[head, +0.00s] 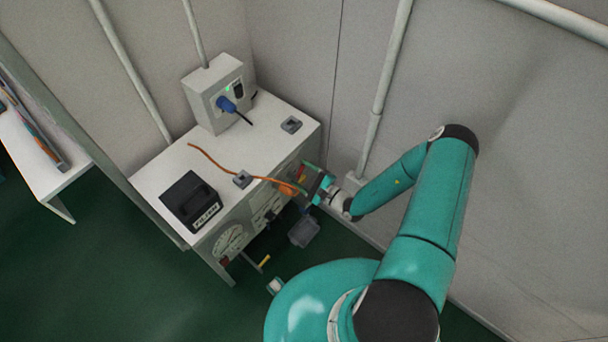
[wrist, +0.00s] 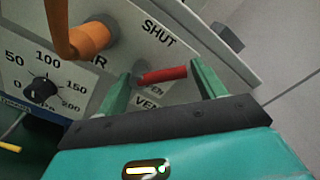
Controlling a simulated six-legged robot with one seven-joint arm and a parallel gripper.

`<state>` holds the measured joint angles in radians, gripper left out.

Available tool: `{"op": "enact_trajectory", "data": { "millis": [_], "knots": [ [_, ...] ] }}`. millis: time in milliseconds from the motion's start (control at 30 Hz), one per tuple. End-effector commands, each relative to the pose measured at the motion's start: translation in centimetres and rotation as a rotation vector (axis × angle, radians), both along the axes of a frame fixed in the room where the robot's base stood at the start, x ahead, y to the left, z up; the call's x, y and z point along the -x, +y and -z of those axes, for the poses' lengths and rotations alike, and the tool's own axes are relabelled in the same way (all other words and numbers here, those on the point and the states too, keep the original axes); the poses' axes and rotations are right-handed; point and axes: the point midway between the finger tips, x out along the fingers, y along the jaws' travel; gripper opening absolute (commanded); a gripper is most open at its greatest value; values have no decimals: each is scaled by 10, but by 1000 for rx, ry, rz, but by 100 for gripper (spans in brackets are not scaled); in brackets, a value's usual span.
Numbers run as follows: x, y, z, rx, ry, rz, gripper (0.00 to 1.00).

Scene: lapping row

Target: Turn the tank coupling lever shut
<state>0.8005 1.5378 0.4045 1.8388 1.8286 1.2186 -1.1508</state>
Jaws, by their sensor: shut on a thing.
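The tank coupling lever is a short red handle (wrist: 166,75) on a grey hub, on the white front panel (wrist: 125,60) in the wrist view. It points right in that picture, just above partly hidden lettering that seems to read OPEN. The word SHUT is printed farther up the panel. My gripper (wrist: 160,78) has its two green fingers on either side of the red handle and is shut on it. In the head view my gripper (head: 312,181) is at the right end of the bench front, where red shows beside it.
An orange hose (wrist: 80,38) ends close to the lever and runs over the bench top (head: 265,140). A dial knob (wrist: 40,90) is at left. The bench carries a black box (head: 190,200) and a grey socket box (head: 218,92). A grey container (head: 303,232) is below; the wall is close behind.

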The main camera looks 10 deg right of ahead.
Motion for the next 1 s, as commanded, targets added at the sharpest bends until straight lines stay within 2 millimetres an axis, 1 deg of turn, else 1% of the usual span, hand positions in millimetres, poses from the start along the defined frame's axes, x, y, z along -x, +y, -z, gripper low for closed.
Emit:
{"op": "enact_trajectory", "data": {
  "millis": [33, 600, 800, 1000],
  "knots": [
    [-2, -5, -3, 39, -33, 11, 46],
    [5, 5, -10, 450, -333, 12, 46],
    [6, 8, -11, 543, -401, 11, 46],
    [8, 9, -11, 592, -436, 12, 46]
  ]
}}
